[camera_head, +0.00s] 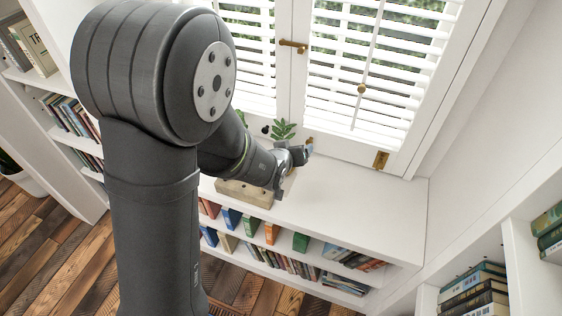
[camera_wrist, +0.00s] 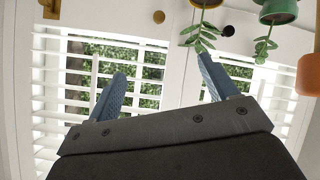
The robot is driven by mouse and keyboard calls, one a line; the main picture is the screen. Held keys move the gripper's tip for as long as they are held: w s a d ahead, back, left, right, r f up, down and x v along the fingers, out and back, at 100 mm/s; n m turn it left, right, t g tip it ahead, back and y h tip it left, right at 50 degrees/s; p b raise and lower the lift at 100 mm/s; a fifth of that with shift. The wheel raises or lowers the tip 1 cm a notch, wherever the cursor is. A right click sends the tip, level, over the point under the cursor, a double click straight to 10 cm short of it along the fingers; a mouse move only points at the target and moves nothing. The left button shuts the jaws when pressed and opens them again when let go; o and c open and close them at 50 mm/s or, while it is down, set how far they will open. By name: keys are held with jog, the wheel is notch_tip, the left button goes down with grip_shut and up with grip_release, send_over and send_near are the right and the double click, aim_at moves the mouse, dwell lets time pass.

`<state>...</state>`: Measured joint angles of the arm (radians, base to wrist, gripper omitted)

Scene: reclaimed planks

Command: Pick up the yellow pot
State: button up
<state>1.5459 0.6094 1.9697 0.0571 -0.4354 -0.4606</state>
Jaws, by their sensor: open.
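In the wrist view, a green pot (camera_wrist: 278,12) with a hanging-looking plant is at the top right, and an orange-brown pot (camera_wrist: 309,75) is at the right edge. Another plant's leaves (camera_wrist: 200,42) show near the right finger; its pot is cut off at the top edge. My gripper (camera_wrist: 162,88) is open and empty, its two blue fingers apart in front of the window. In the head view my gripper (camera_head: 300,154) is above the white shelf top, close to the window, with green leaves (camera_head: 283,130) behind it.
The white shelf top (camera_head: 350,205) is clear to the right of the arm. A wooden block or box (camera_head: 245,193) sits below my wrist. The shuttered window (camera_head: 375,75) stands close behind, with a brass handle (camera_head: 293,46). Books fill the shelves below.

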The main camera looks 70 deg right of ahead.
jog(key=w+d+n+g+y, duration=0.4)
jog(key=w+n+y, duration=0.55)
jog(key=n, duration=1.25)
jog(key=shift+t+h, duration=0.3)
jog(key=shift+h, duration=0.45)
jog(key=x, duration=0.3)
jog(key=w+x, duration=0.1)
jog(key=x, duration=0.3)
jog(key=d+x, duration=0.1)
jog(key=x, duration=0.2)
jog(key=shift+w+d+f, duration=0.1)
jog(key=shift+w+f, duration=0.1)
jog(key=shift+f, duration=0.15)
jog(key=shift+x, duration=2.8)
jog(key=shift+w, duration=0.2)
jog(key=c, duration=1.3)
